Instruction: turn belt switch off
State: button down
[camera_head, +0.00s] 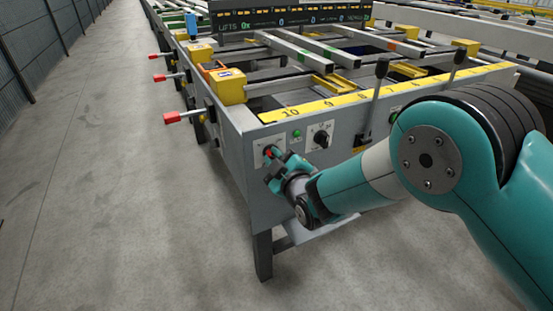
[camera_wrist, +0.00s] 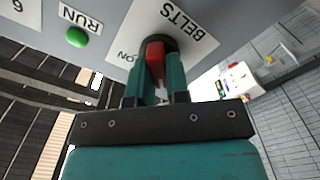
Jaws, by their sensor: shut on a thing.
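The belt switch (camera_wrist: 155,58) has a red handle on a dark round base, on a white plate (camera_wrist: 196,46) marked BELTS, with ON beside it. In the wrist view, my gripper (camera_wrist: 158,78) has one teal finger on each side of the red handle and is shut on it. In the head view, my gripper (camera_head: 272,168) is at the front panel's left part, and only a little red of the switch (camera_head: 268,152) shows. The handle points roughly between ON and the plate's lower edge in the wrist view.
A green RUN button (camera_wrist: 77,37) is beside the switch plate. A black knob (camera_head: 321,138) and two black levers (camera_head: 377,88) are to the right on the panel. Red-tipped handles (camera_head: 172,117) stick out along the table's left side. The floor at left is clear.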

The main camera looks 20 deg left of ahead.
jog(key=shift+s+a+r, duration=0.1)
jog(key=shift+a+r, duration=0.05)
jog(key=c, duration=1.1)
grip_release()
jog(key=v, duration=1.7)
jog(key=shift+p, duration=0.45)
jog(key=shift+s, duration=0.15)
